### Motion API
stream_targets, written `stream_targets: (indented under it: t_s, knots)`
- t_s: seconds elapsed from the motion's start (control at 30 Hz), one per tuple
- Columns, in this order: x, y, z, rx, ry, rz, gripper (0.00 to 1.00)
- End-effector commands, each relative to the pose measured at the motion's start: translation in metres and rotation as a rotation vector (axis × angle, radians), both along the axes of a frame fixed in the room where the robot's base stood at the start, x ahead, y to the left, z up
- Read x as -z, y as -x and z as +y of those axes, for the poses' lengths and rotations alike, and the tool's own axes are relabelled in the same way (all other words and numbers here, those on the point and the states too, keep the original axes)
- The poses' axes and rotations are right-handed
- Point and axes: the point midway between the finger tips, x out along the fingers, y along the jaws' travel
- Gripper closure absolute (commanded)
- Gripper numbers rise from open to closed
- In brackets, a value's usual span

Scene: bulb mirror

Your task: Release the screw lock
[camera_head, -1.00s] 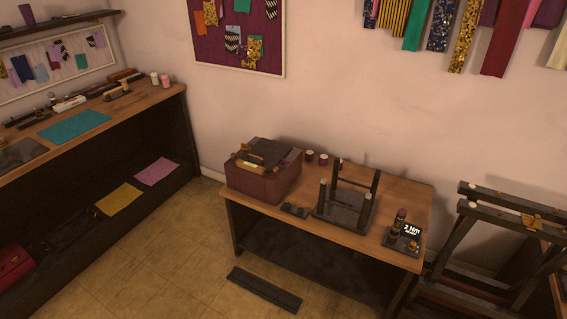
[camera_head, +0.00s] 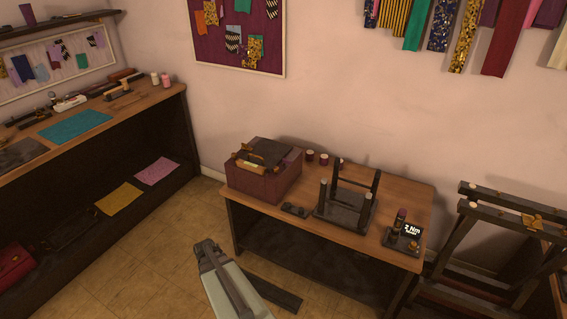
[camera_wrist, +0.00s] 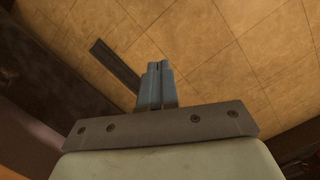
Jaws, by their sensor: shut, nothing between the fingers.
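I cannot tell for sure which part is the screw lock. A dark stand (camera_head: 342,212) with upright posts and crossbars is on the small wooden table (camera_head: 270,208) in the head view. A small dark piece (camera_head: 295,210) with two knobs lies left of it. A dark block marked "2 Nm" (camera_head: 412,231) sits near the table's right end. My gripper (camera_head: 208,246) is low in the head view, in front of the table and apart from it. In the wrist view its fingers (camera_wrist: 161,67) are together and empty, over the tiled floor.
A maroon box (camera_head: 263,182) and several small spools (camera_head: 310,156) are on the table. A dark strip (camera_head: 272,288) lies on the floor beside my arm and shows in the wrist view (camera_wrist: 115,64). A dark rack (camera_head: 500,215) is right. Open floor lies left.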

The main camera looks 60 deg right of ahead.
Motion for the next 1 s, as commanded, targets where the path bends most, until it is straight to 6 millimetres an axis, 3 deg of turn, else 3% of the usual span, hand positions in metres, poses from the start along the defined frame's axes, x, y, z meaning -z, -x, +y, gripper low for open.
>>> stream_targets:
  t_s: [0.03,0.4,0.67,1.0]
  knots:
    - [-0.007,-0.010,-0.020,0.019,0.017,-0.016,1.00]
    - [-0.067,-0.045,-0.148,0.122,0.145,-0.092,1.00]
    - [-0.122,-0.056,-0.242,0.230,0.257,-0.119,1.00]
    - [-0.211,-0.060,-0.365,0.502,0.437,-0.140,1.00]
